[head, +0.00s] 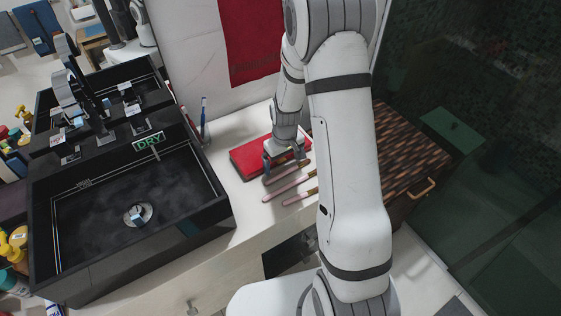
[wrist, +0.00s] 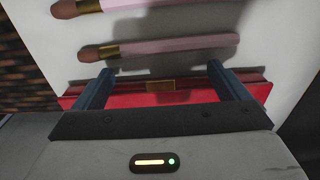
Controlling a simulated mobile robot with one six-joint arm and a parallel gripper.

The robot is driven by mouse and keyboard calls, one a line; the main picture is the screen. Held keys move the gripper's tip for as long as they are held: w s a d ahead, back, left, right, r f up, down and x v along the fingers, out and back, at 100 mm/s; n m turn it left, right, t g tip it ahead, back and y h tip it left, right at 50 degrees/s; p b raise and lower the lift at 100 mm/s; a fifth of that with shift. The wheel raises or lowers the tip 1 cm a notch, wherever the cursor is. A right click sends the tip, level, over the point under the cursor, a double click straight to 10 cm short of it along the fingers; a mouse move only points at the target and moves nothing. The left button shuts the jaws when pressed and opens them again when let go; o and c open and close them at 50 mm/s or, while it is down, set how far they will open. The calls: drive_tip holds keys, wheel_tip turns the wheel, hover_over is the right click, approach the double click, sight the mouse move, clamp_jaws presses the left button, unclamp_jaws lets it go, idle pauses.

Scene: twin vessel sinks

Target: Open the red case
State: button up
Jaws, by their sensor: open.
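The red case (head: 256,158) lies flat on the white counter, right of the black sink in the head view. Its lid looks shut. In the wrist view the red case (wrist: 190,97) shows a dark red front edge with a small gold clasp (wrist: 160,86) near the middle. My gripper (head: 286,162) is over the case's front edge. In the wrist view my gripper (wrist: 160,72) is open, with one finger on each side of the clasp and nothing held. I cannot tell whether the fingers touch the case. The gripper body hides much of the case.
Several pink-handled brushes (head: 287,187) lie on the counter beside the case; one brush (wrist: 160,47) is close to the fingertips. A black vessel sink (head: 215,208) stands left. A wooden slatted cabinet (head: 408,150) is right, behind my arm.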

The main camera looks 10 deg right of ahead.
drive_tip(key=shift+f, duration=0.45)
drive_tip(key=shift+r, duration=0.25)
drive_tip(key=shift+c, duration=0.3)
drive_tip(key=c, duration=1.5)
drive_tip(key=shift+c, duration=0.2)
